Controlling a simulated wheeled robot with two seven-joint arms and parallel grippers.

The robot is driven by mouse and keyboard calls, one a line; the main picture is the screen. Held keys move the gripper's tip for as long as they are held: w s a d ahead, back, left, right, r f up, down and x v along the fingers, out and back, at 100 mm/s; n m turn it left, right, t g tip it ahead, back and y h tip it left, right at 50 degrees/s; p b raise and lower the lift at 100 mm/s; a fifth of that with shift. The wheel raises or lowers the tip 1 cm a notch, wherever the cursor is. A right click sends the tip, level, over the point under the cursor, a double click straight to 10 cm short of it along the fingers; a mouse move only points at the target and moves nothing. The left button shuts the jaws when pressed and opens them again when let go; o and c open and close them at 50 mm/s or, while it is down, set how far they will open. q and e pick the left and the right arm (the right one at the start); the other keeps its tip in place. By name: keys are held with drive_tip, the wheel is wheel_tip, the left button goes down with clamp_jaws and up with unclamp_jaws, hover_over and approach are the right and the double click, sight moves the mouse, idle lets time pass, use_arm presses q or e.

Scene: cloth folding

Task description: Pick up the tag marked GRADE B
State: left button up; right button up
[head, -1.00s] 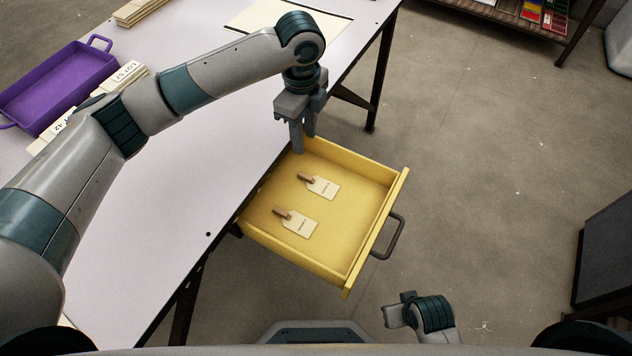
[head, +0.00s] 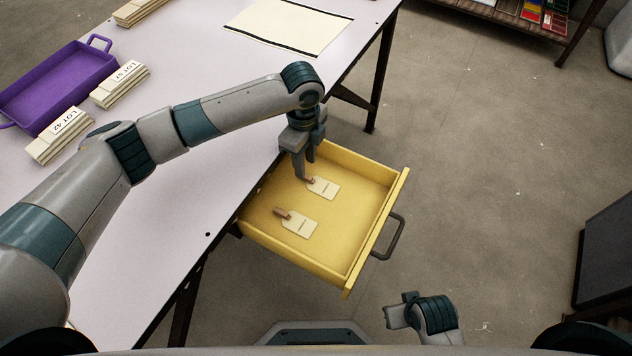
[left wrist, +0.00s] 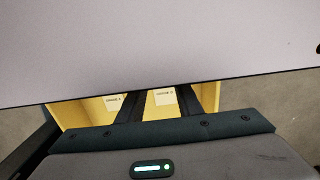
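Two cream tags with brown clips lie flat in the open yellow drawer (head: 345,262). The upper tag (head: 325,188) is by my left gripper and the lower tag (head: 300,226) is nearer the front left. Their print is too small for me to tell which reads GRADE B. My left gripper (head: 308,172) is open and empty, its fingers down at the upper tag's clip end. In the left wrist view one tag (left wrist: 165,96) shows between the dark fingers and the other tag (left wrist: 113,101) left of them. A grey part of my right arm shows at the bottom; its fingers are not clear.
The pale table (head: 190,215) borders the drawer on the left, and its edge hides part of the drawer in the wrist view. A purple tray (head: 65,85), bundles marked LOT 57 (head: 120,88) and LOT 42 (head: 60,135), and a sheet (head: 290,25) lie on it.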

sight(317, 183)
use_arm(q)
drive_tip(key=shift+f, duration=0.15)
drive_tip(key=shift+w+a+f, duration=0.1)
drive_tip(key=shift+f, duration=1.15)
drive_tip(key=shift+w+a+f, duration=0.1)
drive_tip(key=shift+f, duration=1.15)
drive_tip(key=shift+d, duration=0.1)
drive_tip(key=shift+c, duration=0.3)
clamp_jaws()
